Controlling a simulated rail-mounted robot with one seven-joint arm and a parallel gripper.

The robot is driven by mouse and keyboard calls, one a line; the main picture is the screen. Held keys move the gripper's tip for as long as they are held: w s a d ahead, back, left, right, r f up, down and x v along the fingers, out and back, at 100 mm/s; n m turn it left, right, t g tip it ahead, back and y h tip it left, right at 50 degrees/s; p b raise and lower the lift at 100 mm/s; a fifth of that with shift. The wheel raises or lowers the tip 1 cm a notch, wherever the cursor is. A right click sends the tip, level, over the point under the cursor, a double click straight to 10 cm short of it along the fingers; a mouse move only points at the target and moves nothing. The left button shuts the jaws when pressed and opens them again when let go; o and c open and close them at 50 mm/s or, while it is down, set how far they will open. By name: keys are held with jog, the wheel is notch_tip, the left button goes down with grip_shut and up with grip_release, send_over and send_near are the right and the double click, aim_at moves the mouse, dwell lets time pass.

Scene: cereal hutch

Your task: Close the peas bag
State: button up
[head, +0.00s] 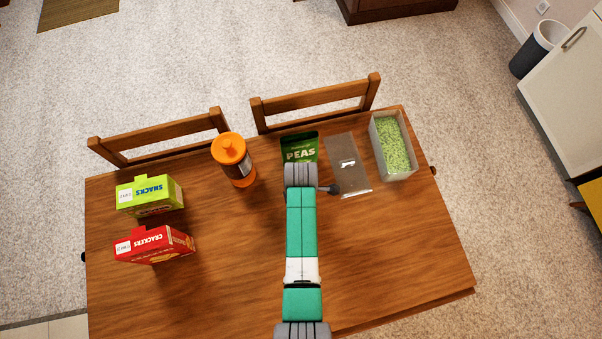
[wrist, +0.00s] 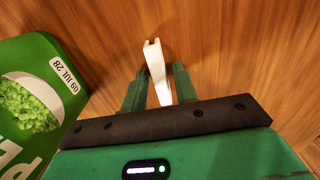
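The green peas bag (head: 299,148) lies on the table near its far edge, partly covered by my arm in the head view. In the wrist view the bag (wrist: 35,95) fills the left side, with a pea picture and a date label; its lower part is cut off. The clip's forked end points out past the fingertips, over bare wood beside the bag. In the head view my arm hides the fingers and this clip.
A grey flat pouch (head: 345,178) with a white patch and a bin of peas (head: 393,146) lie right of the bag. An orange-capped bottle (head: 234,160), a snacks box (head: 150,195) and a crackers box (head: 154,245) stand left. The table (head: 400,260) is clear in front.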

grip_shut()
jog(key=w+r+p, duration=0.1)
jog(key=w+r, duration=0.3)
jog(key=r, duration=0.3)
jog(key=w+r+p, duration=0.2)
jog(key=w+r, duration=0.3)
jog(key=r, duration=0.2)
jog(key=w+r+p, duration=0.1)
jog(key=w+r, duration=0.3)
jog(key=r, duration=0.3)
jog(key=shift+w+a+r+p, duration=0.2)
jog(key=shift+w+a+p, duration=0.05)
jog(key=shift+w+p, duration=0.1)
